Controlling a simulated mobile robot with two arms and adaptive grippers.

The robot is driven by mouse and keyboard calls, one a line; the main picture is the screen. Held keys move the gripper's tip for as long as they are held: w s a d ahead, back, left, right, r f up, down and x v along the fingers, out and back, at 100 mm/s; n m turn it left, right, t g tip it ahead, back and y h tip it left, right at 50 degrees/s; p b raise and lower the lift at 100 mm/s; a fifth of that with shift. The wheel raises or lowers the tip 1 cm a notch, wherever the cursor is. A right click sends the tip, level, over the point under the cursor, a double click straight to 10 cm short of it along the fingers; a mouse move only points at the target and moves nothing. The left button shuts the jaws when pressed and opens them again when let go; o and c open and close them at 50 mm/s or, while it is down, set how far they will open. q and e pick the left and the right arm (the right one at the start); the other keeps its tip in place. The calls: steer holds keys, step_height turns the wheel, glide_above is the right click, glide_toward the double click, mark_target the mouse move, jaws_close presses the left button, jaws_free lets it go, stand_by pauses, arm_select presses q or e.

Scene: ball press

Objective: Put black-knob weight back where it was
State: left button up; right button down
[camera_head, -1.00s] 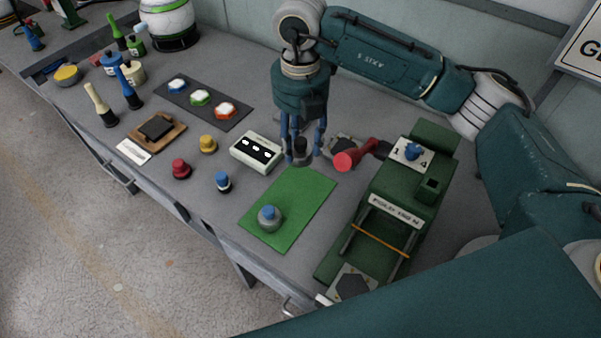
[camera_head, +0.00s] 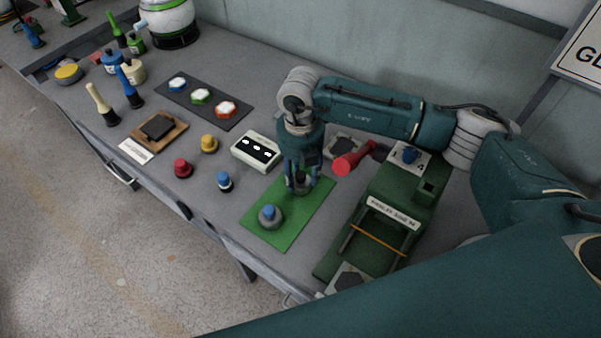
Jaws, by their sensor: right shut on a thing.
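My right gripper (camera_head: 301,180) is shut on the black-knob weight (camera_head: 302,188), a grey piece mostly hidden between the fingers. It is over the upper part of the green mat (camera_head: 290,236); I cannot tell whether the weight touches the mat. A grey weight with a blue knob (camera_head: 269,216) stands on the lower left part of the mat. My left gripper is not in view.
The white box with a black panel (camera_head: 257,150) is left of the gripper.

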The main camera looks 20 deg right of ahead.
mark_target(300, 174)
steer(key=shift+f, duration=0.1)
steer(key=c, duration=1)
jaws_free()
steer(key=shift+r, duration=0.25)
steer(key=shift+r+b, duration=1.55)
steer(key=shift+r, duration=4.35)
